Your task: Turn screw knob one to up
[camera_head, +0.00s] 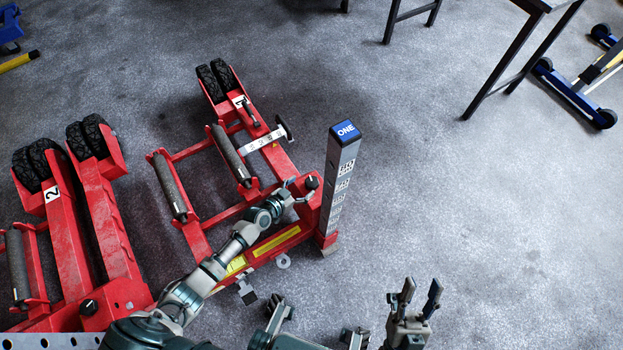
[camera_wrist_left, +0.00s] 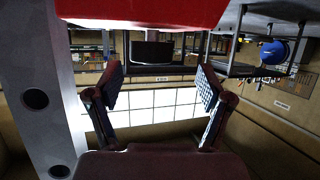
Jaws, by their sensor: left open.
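The red trolley jack (camera_head: 260,240) marked 1 stands on the floor, with a grey post (camera_head: 340,180) capped by a blue label reading ONE. A black screw knob (camera_head: 312,182) sits on its red block beside the post. My left gripper (camera_head: 300,190) is at that block, just left of the knob. In the left wrist view, the left gripper (camera_wrist_left: 160,88) is open, and the dark knob (camera_wrist_left: 152,50) shows between its spread fingers, under a red surface. Whether the fingers touch the knob cannot be told. My right gripper (camera_head: 420,292) is open and empty at the bottom, away from the jack.
A second red jack (camera_head: 100,220) marked 2 stands at the left, with its own black knob (camera_head: 88,307). A small black handle (camera_head: 284,128) sits further back on jack one. Table legs (camera_head: 510,70) and a blue wheeled frame (camera_head: 575,100) are upper right. The right floor is clear.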

